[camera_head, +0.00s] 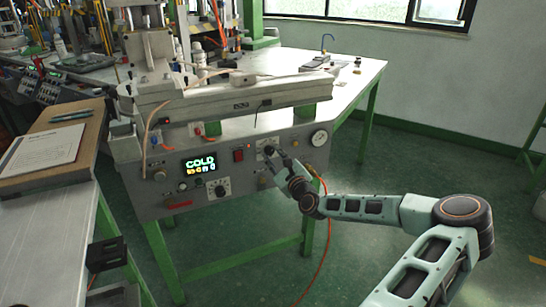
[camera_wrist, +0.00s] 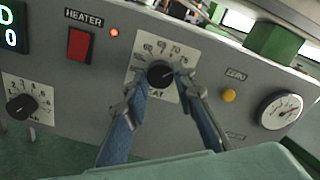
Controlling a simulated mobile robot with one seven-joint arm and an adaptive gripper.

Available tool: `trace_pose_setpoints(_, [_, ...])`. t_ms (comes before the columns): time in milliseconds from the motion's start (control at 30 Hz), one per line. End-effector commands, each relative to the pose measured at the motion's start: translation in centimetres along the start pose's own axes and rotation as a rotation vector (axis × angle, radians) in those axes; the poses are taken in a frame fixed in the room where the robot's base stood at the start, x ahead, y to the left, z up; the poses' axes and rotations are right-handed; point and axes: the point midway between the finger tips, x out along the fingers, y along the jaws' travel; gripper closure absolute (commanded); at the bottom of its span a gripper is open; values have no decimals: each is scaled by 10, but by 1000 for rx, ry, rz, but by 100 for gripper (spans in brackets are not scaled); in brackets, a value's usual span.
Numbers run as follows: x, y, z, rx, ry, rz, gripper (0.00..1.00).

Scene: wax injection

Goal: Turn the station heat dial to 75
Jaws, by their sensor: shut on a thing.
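The heat dial (camera_wrist: 160,73) is a black knob on a white scale plate marked with numbers around 60 to 75, on the station's grey front panel. Its plate also shows in the head view (camera_head: 266,143), with the knob partly hidden by my gripper. My gripper (camera_wrist: 168,78) has its two blue-padded fingers on either side of the knob, shut on it. In the head view my gripper (camera_head: 275,153) reaches the panel from the right. The knob's pointer seems to aim toward the right, near the upper numbers; the exact reading is too small to tell.
A red heater switch (camera_wrist: 80,45) with a lit orange lamp (camera_wrist: 115,32) is left of the dial. A second black knob (camera_wrist: 20,107) is lower left. A yellow button (camera_wrist: 229,95) and a round gauge (camera_wrist: 280,109) are to the right. The display (camera_head: 199,164) reads COLD.

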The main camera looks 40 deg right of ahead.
Motion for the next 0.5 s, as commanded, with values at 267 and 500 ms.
trace_pose_setpoints(267, [0,0,0,6,1,1,100])
trace_pose_setpoints(500, [0,0,0,5,1,1,65])
